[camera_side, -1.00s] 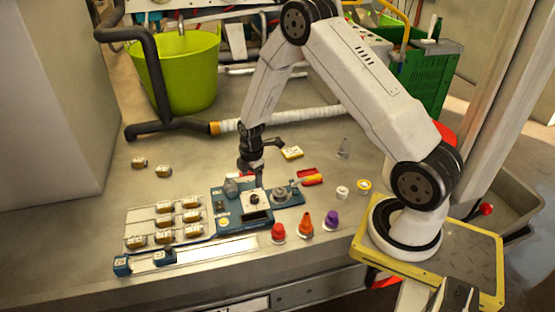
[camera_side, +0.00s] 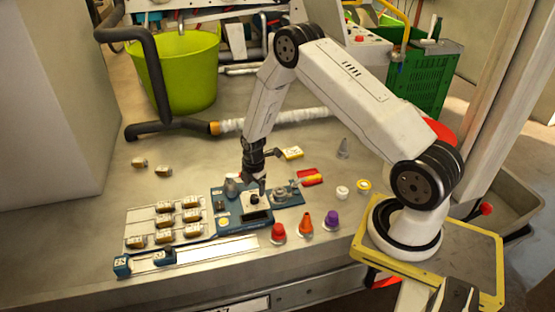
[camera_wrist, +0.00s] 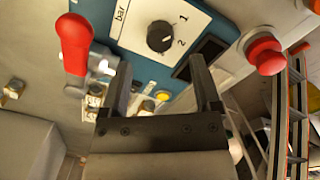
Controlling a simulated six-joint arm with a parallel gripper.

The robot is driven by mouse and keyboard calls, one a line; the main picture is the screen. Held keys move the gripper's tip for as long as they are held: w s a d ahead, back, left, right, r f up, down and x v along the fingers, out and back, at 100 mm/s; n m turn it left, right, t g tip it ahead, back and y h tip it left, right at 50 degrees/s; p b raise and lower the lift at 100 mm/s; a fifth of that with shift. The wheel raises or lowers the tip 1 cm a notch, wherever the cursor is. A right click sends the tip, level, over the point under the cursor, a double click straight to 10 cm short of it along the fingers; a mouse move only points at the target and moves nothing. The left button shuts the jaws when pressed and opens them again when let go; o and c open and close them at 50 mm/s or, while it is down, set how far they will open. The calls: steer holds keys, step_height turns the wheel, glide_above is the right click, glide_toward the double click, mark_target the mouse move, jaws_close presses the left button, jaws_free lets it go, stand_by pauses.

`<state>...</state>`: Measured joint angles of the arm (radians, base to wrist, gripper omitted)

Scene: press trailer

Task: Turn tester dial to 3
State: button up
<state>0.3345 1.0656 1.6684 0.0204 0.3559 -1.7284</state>
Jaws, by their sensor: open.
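The tester dial is a small round black knob on a white plate of the blue tester (camera_side: 228,219). The knob (camera_wrist: 160,36) shows at the top centre of the wrist view, with "bar", "1" and "2" printed around it. No 3 is readable there, and I cannot tell its exact setting. In the side view the knob (camera_side: 254,199) sits just below my gripper (camera_side: 254,180). In the wrist view my gripper (camera_wrist: 160,64) is open and empty, its two dark fingers apart. The knob appears beyond and between the fingertips, not gripped.
A red-handled lever (camera_wrist: 75,45) stands close on the left in the wrist view. Red (camera_side: 278,231), orange (camera_side: 305,223) and purple (camera_side: 331,219) capped items stand right of the tester. A tray of brown parts (camera_side: 140,228) lies left. A green bucket (camera_side: 180,75) stands behind.

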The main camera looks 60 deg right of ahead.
mark_target(254, 197)
steer(key=shift+w+f, duration=0.15)
steer(key=shift+f, duration=2.2)
jaws_close()
